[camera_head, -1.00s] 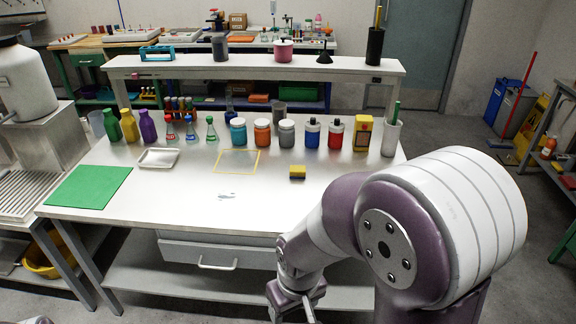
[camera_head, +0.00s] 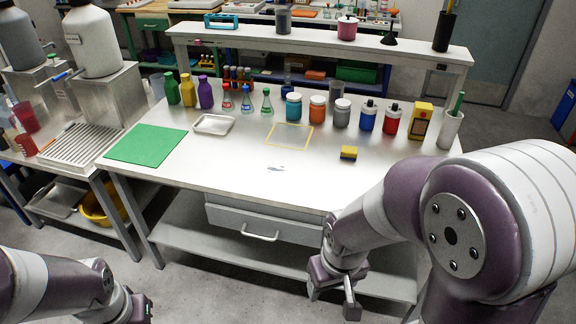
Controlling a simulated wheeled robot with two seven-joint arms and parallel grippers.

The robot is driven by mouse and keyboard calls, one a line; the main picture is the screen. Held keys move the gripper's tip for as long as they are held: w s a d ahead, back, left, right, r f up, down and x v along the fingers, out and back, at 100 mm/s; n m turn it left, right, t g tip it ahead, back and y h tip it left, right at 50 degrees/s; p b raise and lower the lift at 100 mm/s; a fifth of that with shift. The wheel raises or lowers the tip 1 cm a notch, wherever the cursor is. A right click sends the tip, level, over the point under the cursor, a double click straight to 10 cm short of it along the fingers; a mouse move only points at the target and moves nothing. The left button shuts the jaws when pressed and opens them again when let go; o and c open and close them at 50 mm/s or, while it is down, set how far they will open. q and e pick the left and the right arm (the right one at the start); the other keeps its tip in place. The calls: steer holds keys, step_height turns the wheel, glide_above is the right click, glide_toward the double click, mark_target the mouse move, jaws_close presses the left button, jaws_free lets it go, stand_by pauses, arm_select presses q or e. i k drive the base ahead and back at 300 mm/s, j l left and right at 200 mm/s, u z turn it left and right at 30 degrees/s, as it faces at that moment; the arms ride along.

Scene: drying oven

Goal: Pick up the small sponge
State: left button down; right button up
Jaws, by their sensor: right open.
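The small sponge (camera_head: 349,153) is yellow with a dark side and lies on the right part of the white table (camera_head: 240,180), in front of the row of jars. My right gripper (camera_head: 335,300) is open and hangs low in front of the table's front edge, below and apart from the sponge. My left gripper (camera_head: 140,310) is at the bottom left, partly cut off by the frame edge, far from the sponge. Its finger opening does not show clearly.
A yellow square outline (camera_head: 289,136) and a metal tray (camera_head: 213,124) lie left of the sponge. A green mat (camera_head: 146,146) is at the left. Jars, bottles and a yellow box (camera_head: 420,121) line the back. The table around the sponge is clear.

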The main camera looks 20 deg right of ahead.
mark_target(348, 152)
steer(key=i+l, duration=0.4)
steer(key=i+l+z, duration=0.1)
steer(key=i+l, duration=0.25)
steer(key=i, duration=0.25)
steer(key=i+l, duration=0.35)
steer(key=i, duration=0.15)
